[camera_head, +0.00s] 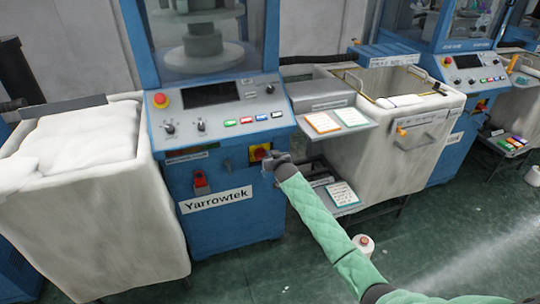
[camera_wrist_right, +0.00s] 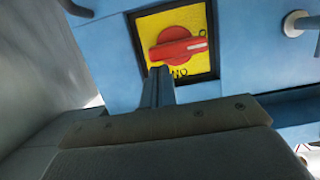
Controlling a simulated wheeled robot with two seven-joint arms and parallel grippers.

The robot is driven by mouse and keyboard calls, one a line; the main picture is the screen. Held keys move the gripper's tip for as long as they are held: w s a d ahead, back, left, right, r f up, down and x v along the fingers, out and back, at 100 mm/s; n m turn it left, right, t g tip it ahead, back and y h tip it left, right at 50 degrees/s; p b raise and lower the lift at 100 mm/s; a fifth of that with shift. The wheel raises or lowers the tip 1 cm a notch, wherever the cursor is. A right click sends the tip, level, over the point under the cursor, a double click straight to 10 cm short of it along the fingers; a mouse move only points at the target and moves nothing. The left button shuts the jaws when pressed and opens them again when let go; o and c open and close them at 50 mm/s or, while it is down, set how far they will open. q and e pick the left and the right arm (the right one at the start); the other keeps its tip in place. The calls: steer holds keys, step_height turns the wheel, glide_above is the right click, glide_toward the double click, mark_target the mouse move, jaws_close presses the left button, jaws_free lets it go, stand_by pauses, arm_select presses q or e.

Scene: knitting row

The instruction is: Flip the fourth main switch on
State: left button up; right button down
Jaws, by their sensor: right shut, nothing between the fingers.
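A main switch (camera_head: 259,151) with a red knob on a yellow plate sits on the blue front of the Yarrowtek machine. In the wrist view the red knob (camera_wrist_right: 180,47) lies nearly level, with its white mark at the right end. Black letters on the plate are partly covered. My right gripper (camera_head: 268,161) is shut and empty, just in front of the switch. In the wrist view its fingertips (camera_wrist_right: 158,73) overlap the lower left of the knob; I cannot tell whether they touch. My left gripper is not in view.
A control panel (camera_head: 222,106) with a red emergency button and coloured buttons is above the switch. A red padlock-like part (camera_head: 200,182) hangs to its left. Fabric bins stand on the left (camera_head: 95,220) and right (camera_head: 375,165). Another blue machine (camera_head: 455,85) stands at right. A yarn cone (camera_head: 363,245) is on the floor.

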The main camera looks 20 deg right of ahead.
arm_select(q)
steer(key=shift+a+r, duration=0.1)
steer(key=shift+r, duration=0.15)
arm_select(e)
steer(key=shift+d+f+m+y, duration=0.25)
steer(key=shift+m+y, duration=0.15)
steer(key=shift+m, duration=0.4)
arm_select(q)
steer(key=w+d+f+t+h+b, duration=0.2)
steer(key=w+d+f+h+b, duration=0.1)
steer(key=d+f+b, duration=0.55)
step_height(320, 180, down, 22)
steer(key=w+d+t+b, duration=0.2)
steer(key=b, duration=0.1)
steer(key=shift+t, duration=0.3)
arm_select(e)
step_height(320, 180, down, 5)
steer(key=m+y, duration=0.1)
steer(key=m, duration=0.3)
steer(key=m+t+y, duration=0.1)
steer(key=m, duration=0.4)
steer(key=m+t+y, duration=0.1)
steer(key=m, duration=0.4)
steer(key=shift+a+f+y, duration=0.1)
steer(key=shift+y, duration=0.2)
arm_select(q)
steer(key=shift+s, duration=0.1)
